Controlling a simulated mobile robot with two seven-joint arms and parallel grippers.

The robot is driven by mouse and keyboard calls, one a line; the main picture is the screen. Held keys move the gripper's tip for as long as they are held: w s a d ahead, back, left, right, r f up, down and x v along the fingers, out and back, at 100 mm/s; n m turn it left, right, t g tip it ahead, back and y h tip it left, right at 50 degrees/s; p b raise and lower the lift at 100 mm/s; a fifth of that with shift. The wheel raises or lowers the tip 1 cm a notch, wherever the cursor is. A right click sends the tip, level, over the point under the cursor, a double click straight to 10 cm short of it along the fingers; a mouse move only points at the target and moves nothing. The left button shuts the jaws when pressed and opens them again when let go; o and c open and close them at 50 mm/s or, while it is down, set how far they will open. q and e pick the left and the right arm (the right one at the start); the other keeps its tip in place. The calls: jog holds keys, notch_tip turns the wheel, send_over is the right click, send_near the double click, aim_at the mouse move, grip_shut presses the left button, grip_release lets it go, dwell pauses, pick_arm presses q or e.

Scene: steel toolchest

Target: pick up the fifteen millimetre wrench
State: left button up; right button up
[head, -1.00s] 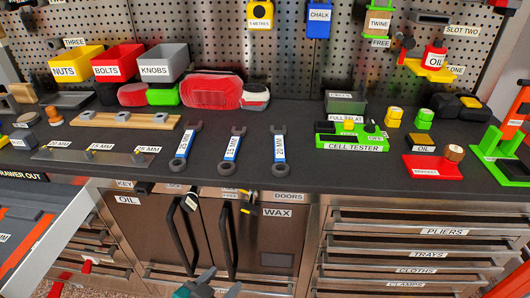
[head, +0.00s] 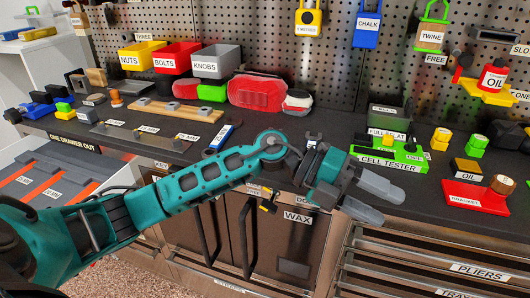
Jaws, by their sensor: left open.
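Three blue-and-grey wrenches lay on the dark bench top in the earlier view; the middle one's label appeared to read 15 MM. In the head view now that middle wrench is hidden behind my left arm. The left wrench (head: 219,138) shows in part beyond my forearm, its label unreadable now. The upper end of the right wrench (head: 313,139) shows just behind my gripper's body. My left gripper (head: 374,202) is open and empty, its grey fingers pointing right over the bench's front edge, to the right of the wrenches. My right gripper is not in view.
A green cell tester (head: 384,157) stands just beyond my left gripper. A red bracket tray (head: 475,197) is farther right. Nuts, bolts and knobs bins (head: 217,62) stand at the back. An open drawer (head: 62,187) juts out at the left. Cabinet doors (head: 290,245) are below.

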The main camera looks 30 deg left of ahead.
pick_arm(q)
jog(key=w+a+r+n+t+y, duration=0.1)
jog(key=w+a+r+y, duration=0.3)
jog(key=a, duration=0.6)
jog(key=w+a+t+y+b, duration=0.1)
jog(key=a+y, duration=0.6)
jog(key=a, duration=0.2)
jog(key=w+a+r+n+t+y, duration=0.1)
jog(key=w+a+r+y, duration=0.3)
jog(key=a, duration=0.6)
jog(key=shift+y, duration=0.7)
jog(key=f, duration=0.5)
jog(key=w+f, duration=0.1)
jog(key=f, duration=0.1)
jog(key=shift+a+f+b, duration=0.1)
jog(key=shift+f+b, duration=0.05)
jog(key=shift+b, duration=0.15)
jog(key=x, duration=0.2)
jog(key=s+x, duration=0.1)
jog(key=x, duration=0.2)
jog(key=shift+w+d+f, duration=0.1)
jog(key=shift+d+f, duration=0.1)
jog(key=shift+f, duration=0.3)
jog(key=shift+r, duration=0.1)
grip_shut()
